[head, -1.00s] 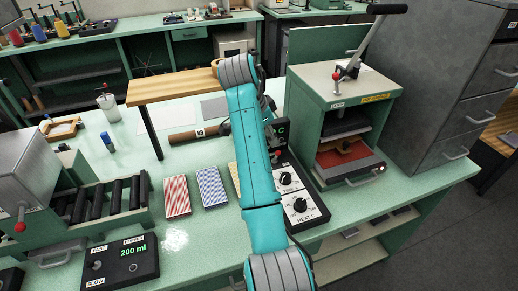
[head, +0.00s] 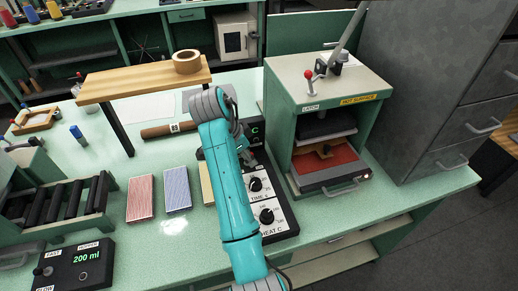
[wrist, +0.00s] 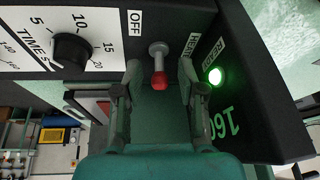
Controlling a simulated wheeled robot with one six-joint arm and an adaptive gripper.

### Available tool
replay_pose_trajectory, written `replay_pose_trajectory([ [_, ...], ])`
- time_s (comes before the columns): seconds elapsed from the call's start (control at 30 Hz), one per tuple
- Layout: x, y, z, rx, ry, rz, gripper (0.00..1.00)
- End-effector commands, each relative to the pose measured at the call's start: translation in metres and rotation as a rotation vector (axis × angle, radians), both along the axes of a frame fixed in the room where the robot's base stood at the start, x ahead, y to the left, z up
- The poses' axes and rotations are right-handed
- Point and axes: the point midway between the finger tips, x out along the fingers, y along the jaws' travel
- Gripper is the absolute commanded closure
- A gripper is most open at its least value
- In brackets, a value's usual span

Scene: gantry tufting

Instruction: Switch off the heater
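The heater's control box (head: 285,222) is black with white dial panels and stands on the green bench beside the press. In the wrist view a small toggle switch (wrist: 157,52) with a red tip sits between an OFF label (wrist: 135,22) and a HEAT label (wrist: 193,43). Which side it leans to I cannot tell. My gripper (wrist: 158,75) is open, one finger either side of the red tip, with no clear contact. In the head view my arm partly hides the box.
The green press (head: 275,130), marked HOT SURFACE, stands close right of the control box. A wooden shelf (head: 110,87) with a tape roll (head: 187,62) is at the back left. Red (head: 140,198) and blue striped blocks (head: 177,189) lie left of my arm.

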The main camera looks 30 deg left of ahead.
Motion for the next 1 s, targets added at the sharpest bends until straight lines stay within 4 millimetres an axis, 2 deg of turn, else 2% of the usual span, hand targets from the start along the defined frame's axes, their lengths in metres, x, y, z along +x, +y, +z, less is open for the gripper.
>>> replay_pose_trajectory([
  [0.4, -0.0065, 0.0022, -0.0058, 0.000, 0.000, 0.001, 0.60],
  [0.47, -0.0064, 0.0021, -0.0058, 0.000, 0.000, 0.001, 0.73],
  [0.57, -0.0063, 0.0021, -0.0057, 0.000, 0.000, 0.001, 0.98],
  [0.6, -0.0063, 0.0021, -0.0057, 0.000, 0.000, 0.001, 1.00],
  [1.0, -0.0083, 0.0036, -0.0061, -0.033, -0.037, 0.001, 1.00],
])
